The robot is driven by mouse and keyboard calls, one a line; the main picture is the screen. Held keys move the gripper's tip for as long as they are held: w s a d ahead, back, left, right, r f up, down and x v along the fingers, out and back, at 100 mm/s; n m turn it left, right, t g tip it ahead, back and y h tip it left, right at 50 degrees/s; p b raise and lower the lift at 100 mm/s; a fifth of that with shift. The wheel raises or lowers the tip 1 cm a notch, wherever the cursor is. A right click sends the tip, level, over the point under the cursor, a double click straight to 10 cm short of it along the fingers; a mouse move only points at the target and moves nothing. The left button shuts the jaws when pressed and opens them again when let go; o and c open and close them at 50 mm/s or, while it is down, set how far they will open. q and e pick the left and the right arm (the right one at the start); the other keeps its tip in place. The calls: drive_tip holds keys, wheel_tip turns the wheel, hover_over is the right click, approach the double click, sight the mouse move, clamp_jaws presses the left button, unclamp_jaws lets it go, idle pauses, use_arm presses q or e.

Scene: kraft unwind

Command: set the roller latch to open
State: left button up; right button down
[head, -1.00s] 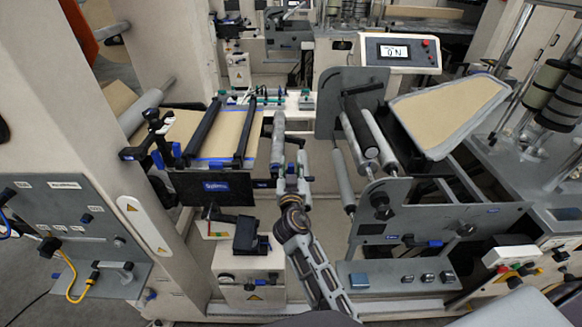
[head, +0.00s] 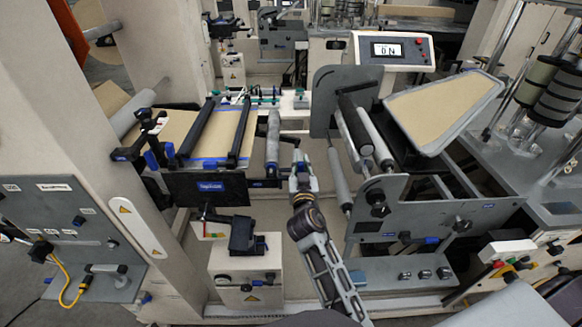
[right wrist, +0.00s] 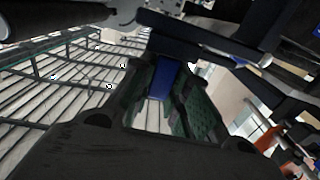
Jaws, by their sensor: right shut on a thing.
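My right gripper (head: 298,160) is in the middle of the head view, just right of the grey upright roller (head: 273,136) at the web table's right end. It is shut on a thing. In the right wrist view, a blue piece (right wrist: 163,78) shows between the two dark fingers, and it looks like the handle of the roller latch. The latch's body is hidden or too small to make out, so I cannot tell its setting. My left gripper is not in view.
The brown web table (head: 190,130) with two black bars is at left. A roller frame with a grey side plate (head: 430,215) stands close on the right. The display panel (head: 393,50) reads "ON". A white box (head: 245,275) stands below the web table.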

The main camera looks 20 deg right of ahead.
drive_tip(key=shift+s+d, duration=0.1)
drive_tip(key=shift+d, duration=0.25)
drive_tip(key=c, duration=1.4)
unclamp_jaws()
drive_tip(key=shift+s+d, duration=0.1)
drive_tip(key=shift+d, duration=0.05)
drive_tip(key=shift+o, duration=0.2)
drive_tip(key=shift+r, duration=5)
drive_tip(key=shift+f, duration=0.1)
